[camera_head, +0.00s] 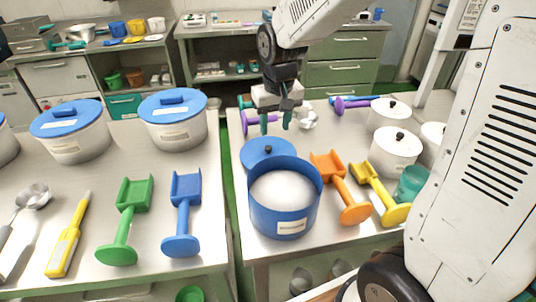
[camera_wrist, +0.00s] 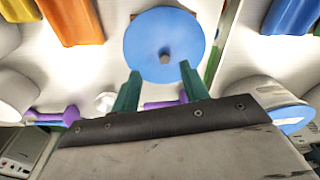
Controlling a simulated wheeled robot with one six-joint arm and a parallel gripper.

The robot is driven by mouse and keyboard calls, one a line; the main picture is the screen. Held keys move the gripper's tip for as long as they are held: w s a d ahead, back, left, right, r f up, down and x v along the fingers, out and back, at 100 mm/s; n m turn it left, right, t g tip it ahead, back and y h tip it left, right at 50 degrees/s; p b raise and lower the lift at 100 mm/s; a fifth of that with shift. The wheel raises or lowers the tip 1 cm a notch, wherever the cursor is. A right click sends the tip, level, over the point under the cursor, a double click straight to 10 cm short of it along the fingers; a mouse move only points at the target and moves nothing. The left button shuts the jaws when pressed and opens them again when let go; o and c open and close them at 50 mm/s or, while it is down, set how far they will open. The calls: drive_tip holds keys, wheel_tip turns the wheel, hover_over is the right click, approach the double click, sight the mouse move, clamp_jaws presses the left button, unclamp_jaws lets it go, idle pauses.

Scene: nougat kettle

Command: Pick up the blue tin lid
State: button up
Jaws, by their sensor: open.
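The blue tin lid (camera_head: 262,150) is a flat round disc with a small dark knob. It lies on the right-hand table, behind the open blue tin (camera_head: 284,205), which holds white powder and partly overlaps it in the head view. In the wrist view the lid (camera_wrist: 163,40) is at the top centre, with its knob in the middle. My gripper (camera_head: 275,124) is above and slightly behind the lid, fingers pointing down. In the wrist view its two green fingers (camera_wrist: 155,92) are spread apart with nothing between them.
Orange (camera_head: 341,187) and yellow (camera_head: 380,194) scoops lie right of the tin. White lidded pots (camera_head: 396,153) stand further right. Purple tools (camera_head: 259,122) lie behind the lid. A gap separates this table from the left one, which holds blue-lidded tubs (camera_head: 174,120) and green and blue scoops.

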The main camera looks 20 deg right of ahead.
sight(268, 147)
drive_tip(key=w+f, duration=0.1)
drive_tip(key=f, duration=0.2)
drive_tip(key=w+f, duration=0.1)
drive_tip(key=f, duration=0.2)
drive_tip(key=w+f, duration=0.1)
drive_tip(key=f, duration=0.2)
drive_tip(key=shift+w+a, duration=0.2)
drive_tip(key=shift+a, duration=0.05)
clamp_jaws()
